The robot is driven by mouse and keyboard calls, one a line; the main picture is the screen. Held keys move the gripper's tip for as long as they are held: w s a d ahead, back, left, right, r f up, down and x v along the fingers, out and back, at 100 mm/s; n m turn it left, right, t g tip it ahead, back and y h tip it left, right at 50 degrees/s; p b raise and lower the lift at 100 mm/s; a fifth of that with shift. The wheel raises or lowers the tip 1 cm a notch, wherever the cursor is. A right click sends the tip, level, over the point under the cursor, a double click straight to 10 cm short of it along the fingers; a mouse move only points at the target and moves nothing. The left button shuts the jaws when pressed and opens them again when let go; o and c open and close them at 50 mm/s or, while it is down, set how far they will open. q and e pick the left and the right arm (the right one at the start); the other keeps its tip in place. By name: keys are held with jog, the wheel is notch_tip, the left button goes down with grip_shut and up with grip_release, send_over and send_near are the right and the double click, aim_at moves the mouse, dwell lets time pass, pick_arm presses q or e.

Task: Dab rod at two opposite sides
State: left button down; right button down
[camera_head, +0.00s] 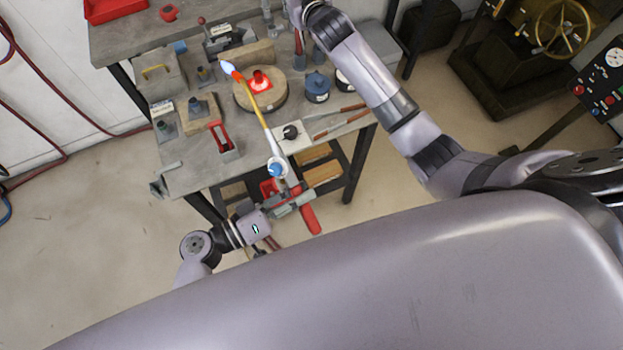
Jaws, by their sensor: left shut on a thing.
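My left gripper (287,203) is low in the middle, in front of the bench's near edge, shut on a torch. The torch has a red handle (310,219), a blue knob (276,169) and a long yellow neck (262,120) reaching up and left. A pale blue flame (227,67) shows at its orange tip. A glowing red-hot piece (260,82) sits on a round tan block (271,103), just right of the torch tip. My right arm reaches to the top edge, where its gripper is out of the picture. I cannot make out the rod for certain.
The grey bench (192,178) carries several blocks, a red-framed fixture (222,138), a blue lidded pot (317,86) and thin red-handled tools (333,128). A red tray (113,10) is at the back left. Machinery with a handwheel (562,27) stands right. Floor left is mostly clear.

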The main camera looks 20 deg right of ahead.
pick_arm(q)
jog(key=s+a+r+m+t+y, duration=0.1)
jog(key=s+a+r+m+t, duration=0.1)
jog(key=a, duration=0.3)
jog(key=s+a+r+m+t+y, duration=0.1)
jog(key=s+a+r+m+t, duration=0.1)
jog(key=s+a+m+t, duration=0.1)
jog(key=shift+s+a+r+m+t+y, duration=0.3)
jog(key=shift+s+a+r+m+t, duration=0.15)
jog(key=shift+a+t, duration=1.05)
jog(key=shift+a+f, duration=0.1)
jog(key=shift+a, duration=0.05)
